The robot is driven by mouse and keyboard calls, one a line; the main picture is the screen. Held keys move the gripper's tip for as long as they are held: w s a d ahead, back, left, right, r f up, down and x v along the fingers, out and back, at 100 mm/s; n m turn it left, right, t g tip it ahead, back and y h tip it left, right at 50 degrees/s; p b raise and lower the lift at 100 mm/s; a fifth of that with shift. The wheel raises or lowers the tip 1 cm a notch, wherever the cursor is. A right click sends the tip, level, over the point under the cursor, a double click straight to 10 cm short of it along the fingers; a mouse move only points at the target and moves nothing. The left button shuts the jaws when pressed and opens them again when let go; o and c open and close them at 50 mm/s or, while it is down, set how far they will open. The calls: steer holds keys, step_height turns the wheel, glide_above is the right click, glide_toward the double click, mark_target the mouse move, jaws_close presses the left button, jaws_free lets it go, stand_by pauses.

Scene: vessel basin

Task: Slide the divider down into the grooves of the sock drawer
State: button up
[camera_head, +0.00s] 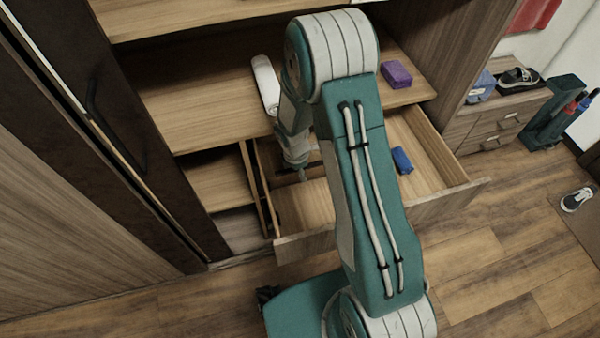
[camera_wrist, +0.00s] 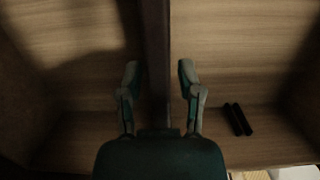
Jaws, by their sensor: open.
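The sock drawer (camera_head: 305,243) is pulled out below the wooden shelf, with its pale wooden floor showing. My gripper (camera_head: 301,166) points down into the left part of the drawer. In the wrist view its two fingers (camera_wrist: 158,72) are open and apart, one on each side of a long dark upright strip, which looks like the divider (camera_wrist: 156,45). A gap shows between each fingertip and the strip. In the head view my arm hides most of the divider. The grooves cannot be made out, so I cannot tell how deep the divider sits.
A blue bundle (camera_head: 402,160) lies in the drawer's right part. Two small dark bars (camera_wrist: 238,119) show right of the gripper in the wrist view. A purple block (camera_head: 396,74) sits on the shelf above. A dark cabinet door (camera_head: 110,110) stands at left; floor at right is mostly clear.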

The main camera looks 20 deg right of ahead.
steer(key=shift+f, duration=0.2)
jaws_close()
steer(key=shift+r, duration=0.1)
